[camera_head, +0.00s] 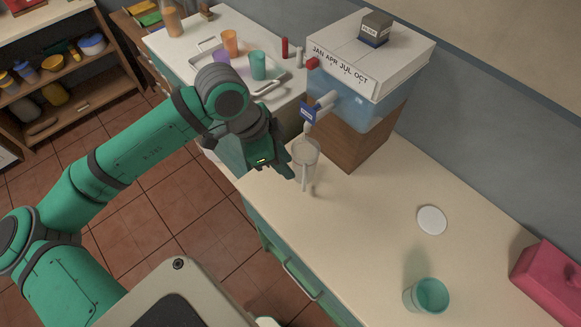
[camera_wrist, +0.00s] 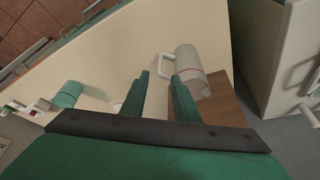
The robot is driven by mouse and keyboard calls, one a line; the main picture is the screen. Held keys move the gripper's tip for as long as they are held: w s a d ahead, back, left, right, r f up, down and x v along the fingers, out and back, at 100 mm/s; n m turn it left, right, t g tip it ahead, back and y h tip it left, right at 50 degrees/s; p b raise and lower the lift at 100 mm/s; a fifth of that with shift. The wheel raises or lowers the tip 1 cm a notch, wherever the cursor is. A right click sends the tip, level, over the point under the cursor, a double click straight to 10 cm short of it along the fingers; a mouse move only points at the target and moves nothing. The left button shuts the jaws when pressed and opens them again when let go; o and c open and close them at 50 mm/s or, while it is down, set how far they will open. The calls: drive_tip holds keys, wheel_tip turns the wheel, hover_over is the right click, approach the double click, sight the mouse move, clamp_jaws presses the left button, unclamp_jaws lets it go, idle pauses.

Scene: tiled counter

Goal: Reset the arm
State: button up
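Whether a finger touches the handle I cannot tell.
A teal cup (camera_head: 427,296) and a white disc (camera_head: 432,220) are on the counter (camera_head: 350,230), with a pink box (camera_head: 550,283) at right. A tray (camera_head: 208,44) and several cups are at the back. The middle of the counter is clear.

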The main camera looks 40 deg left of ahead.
drive_tip(key=shift+r, duration=0.25)
idle(0.4)
